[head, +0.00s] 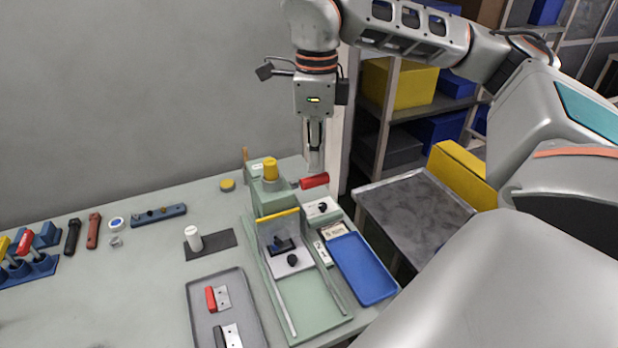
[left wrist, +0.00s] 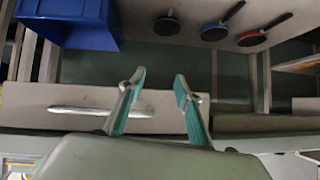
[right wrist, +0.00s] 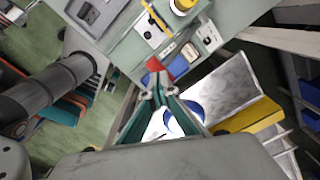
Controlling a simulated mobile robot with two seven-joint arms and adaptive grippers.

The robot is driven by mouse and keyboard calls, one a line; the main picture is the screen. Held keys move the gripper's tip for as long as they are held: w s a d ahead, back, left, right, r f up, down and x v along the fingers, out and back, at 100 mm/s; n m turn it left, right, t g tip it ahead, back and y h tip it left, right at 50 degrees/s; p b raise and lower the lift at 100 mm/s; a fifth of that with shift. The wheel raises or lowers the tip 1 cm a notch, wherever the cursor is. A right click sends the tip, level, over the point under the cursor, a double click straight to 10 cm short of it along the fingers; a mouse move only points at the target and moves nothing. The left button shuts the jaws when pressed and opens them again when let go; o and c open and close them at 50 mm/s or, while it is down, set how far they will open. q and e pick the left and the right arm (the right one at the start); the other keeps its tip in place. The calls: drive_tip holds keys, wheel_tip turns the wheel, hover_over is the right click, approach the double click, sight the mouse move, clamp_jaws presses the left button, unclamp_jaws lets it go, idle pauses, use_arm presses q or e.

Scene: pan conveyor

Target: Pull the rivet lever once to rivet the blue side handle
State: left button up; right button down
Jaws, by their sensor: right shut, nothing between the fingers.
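The green rivet press (head: 268,197) with a yellow cap stands on the bench. Its lever ends in a red grip (head: 314,181) pointing right; the grip also shows in the right wrist view (right wrist: 178,67). My right gripper (head: 315,168) points down, shut and empty, its tips close by the red grip; I cannot tell whether they touch. It shows at close range in the right wrist view (right wrist: 158,88). My left gripper (left wrist: 158,84) is open and empty, outside the head view.
A blue tray (head: 362,268) lies right of the press. A grey tray (head: 200,290) with red and black handles lies to its left. A metal side table (head: 415,208) stands right of the bench. Pans (left wrist: 166,26) hang or lie ahead of my left gripper.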

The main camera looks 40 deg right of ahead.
sight(317, 184)
drive_tip(key=shift+s+a+f+b, duration=0.15)
drive_tip(key=shift+f+b, duration=0.3)
drive_tip(key=shift+f, duration=0.5)
drive_tip(key=shift+s+d+f+b, duration=0.15)
drive_tip(key=shift+f+b, duration=0.3)
drive_tip(key=shift+f, duration=0.5)
drive_tip(key=shift+s+a+f+b, duration=0.2)
drive_tip(key=shift+f+b, duration=0.25)
drive_tip(key=shift+f, duration=0.5)
drive_tip(key=shift+s, duration=0.1)
drive_tip(key=shift+s+a+f+b, duration=0.1)
drive_tip(key=shift+s+f+b, duration=0.35)
drive_tip(key=shift+f, duration=0.35)
drive_tip(key=shift+s+a+f+b, duration=0.1)
drive_tip(key=shift+s+f+b, duration=0.1)
drive_tip(key=shift+f+b, duration=0.55)
drive_tip(key=shift+s+a+f+b, duration=0.1)
drive_tip(key=shift+s+f+b, duration=0.25)
drive_tip(key=shift+f, duration=0.55)
drive_tip(key=shift+f, duration=0.1)
